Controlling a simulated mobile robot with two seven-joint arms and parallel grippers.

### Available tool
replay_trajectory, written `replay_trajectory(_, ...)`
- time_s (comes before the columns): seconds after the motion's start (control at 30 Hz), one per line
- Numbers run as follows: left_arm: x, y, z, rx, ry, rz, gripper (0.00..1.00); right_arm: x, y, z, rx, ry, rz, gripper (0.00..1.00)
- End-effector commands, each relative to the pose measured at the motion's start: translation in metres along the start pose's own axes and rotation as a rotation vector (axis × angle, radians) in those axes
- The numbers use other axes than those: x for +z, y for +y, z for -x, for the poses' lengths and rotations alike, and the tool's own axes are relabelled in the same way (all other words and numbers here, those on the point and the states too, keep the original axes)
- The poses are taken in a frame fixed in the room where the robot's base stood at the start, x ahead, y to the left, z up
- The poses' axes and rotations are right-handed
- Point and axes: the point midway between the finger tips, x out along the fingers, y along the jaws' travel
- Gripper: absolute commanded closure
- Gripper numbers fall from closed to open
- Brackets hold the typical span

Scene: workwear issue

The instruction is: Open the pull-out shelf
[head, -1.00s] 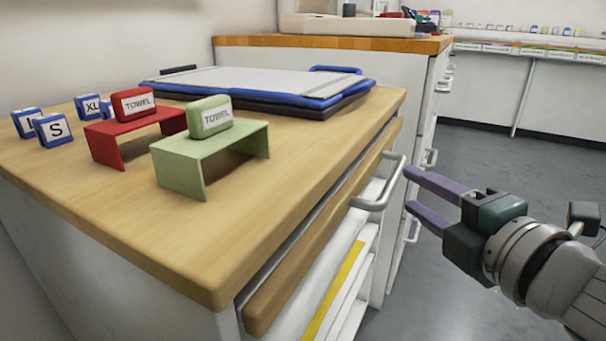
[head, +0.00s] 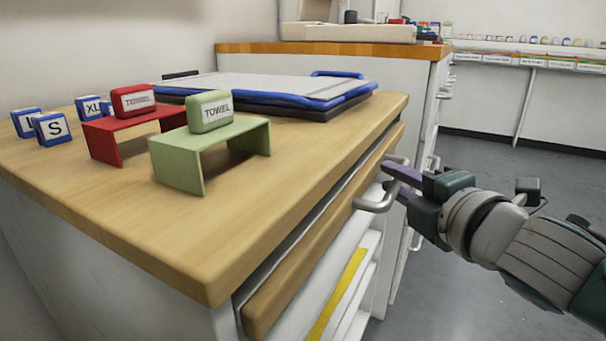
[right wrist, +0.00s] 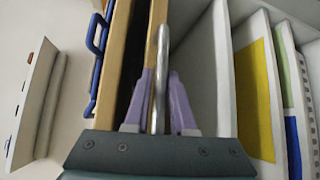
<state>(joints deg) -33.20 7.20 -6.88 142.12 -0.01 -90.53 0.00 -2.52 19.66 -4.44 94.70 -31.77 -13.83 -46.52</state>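The pull-out shelf (head: 322,237) is a wooden board under the counter's overhanging top, its front edge roughly in line with it. A grey metal bar handle (head: 372,206) sticks out from its front. The shelf's wooden edge (right wrist: 136,62) shows left of the bar there. My left gripper is not in view.
The wooden counter (head: 270,210) bears a green stand (head: 180,172), a red stand (head: 104,143), size blocks and a blue-edged tray (head: 300,97). Below the shelf are open compartments with a yellow strip (head: 337,293). The floor (head: 480,230) to the right is clear.

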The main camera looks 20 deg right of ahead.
Motion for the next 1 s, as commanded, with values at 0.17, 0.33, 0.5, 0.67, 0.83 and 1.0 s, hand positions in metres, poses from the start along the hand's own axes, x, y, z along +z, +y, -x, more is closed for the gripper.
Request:
replay_trajectory(0.17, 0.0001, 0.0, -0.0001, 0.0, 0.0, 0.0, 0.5, -0.0001, -0.0001, 0.0001, 0.0, 0.0, 0.0, 0.98)
replay_trajectory(0.33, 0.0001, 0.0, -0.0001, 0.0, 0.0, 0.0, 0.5, -0.0001, 0.0, 0.0001, 0.0, 0.0, -0.001, 1.0)
replay_trajectory(0.5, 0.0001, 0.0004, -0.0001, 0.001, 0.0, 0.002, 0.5, -0.0001, 0.0, 0.0001, 0.0, 0.0, -0.001, 1.0)
replay_trajectory(0.67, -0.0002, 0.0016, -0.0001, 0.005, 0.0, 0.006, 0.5, -0.0002, 0.0, 0.0001, 0.0, 0.0, -0.001, 1.0)
replay_trajectory(0.83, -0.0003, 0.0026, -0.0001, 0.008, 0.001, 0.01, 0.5, -0.0002, 0.0, 0.0001, 0.0, 0.0, -0.001, 1.0)
replay_trajectory(1.0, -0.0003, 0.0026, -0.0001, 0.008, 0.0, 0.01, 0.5, -0.0001, 0.0001, 0.0001, 0.0, 0.0, -0.001, 1.0)
